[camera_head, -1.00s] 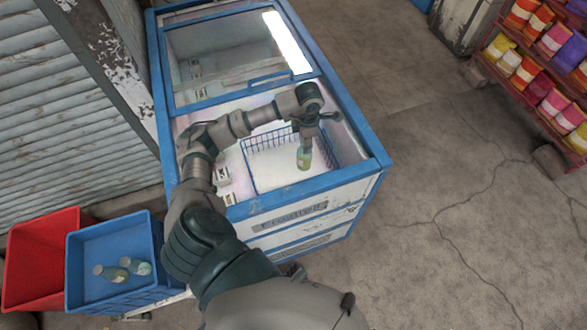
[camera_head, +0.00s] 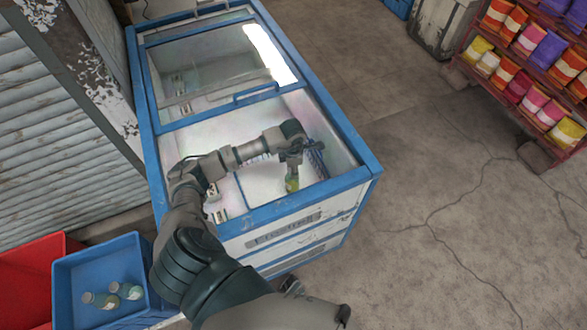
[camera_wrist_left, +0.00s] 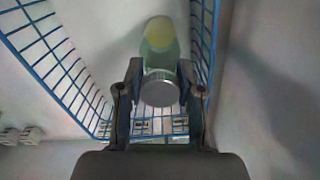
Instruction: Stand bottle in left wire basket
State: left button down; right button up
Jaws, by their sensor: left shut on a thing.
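My left gripper (camera_head: 292,166) reaches down into the open part of the chest freezer. It is shut on a green bottle (camera_head: 291,184) with a yellow label. In the left wrist view the bottle (camera_wrist_left: 160,92) shows its grey cap between my fingers (camera_wrist_left: 160,100). The blue wire basket (camera_head: 240,188) stands inside the freezer, and the arm covers part of it. The basket's wires (camera_wrist_left: 58,62) show on both sides of the bottle in the left wrist view. Whether the bottle touches the basket floor I cannot tell. My right gripper is not in view.
The blue-rimmed freezer (camera_head: 362,172) has a sliding glass lid (camera_head: 205,60) over its far part. Small cartons (camera_head: 212,192) sit left of the basket. A blue crate (camera_head: 62,292) with two bottles (camera_head: 125,290) and a red crate (camera_head: 25,268) stand lower left. Shelves are upper right.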

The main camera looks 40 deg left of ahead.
pick_arm(q)
jog(key=c, duration=1.1)
grip_release()
jog(key=shift+a+f, duration=0.1)
jog(key=shift+a, duration=0.15)
jog(key=shift+c, duration=0.2)
jog(key=o, duration=0.4)
jog(key=shift+a, duration=0.2)
jog(key=shift+f, duration=0.1)
jog(key=shift+d+r, duration=0.2)
jog(key=shift+d, duration=0.25)
jog(key=r, duration=1.1)
jog(key=shift+a+r+p, duration=0.15)
jog(key=shift+a+p, duration=0.2)
jog(key=shift+p, duration=0.05)
jog(key=shift+d+r, duration=0.4)
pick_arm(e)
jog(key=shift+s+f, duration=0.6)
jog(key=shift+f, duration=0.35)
pick_arm(q)
jog(key=shift+a, duration=0.15)
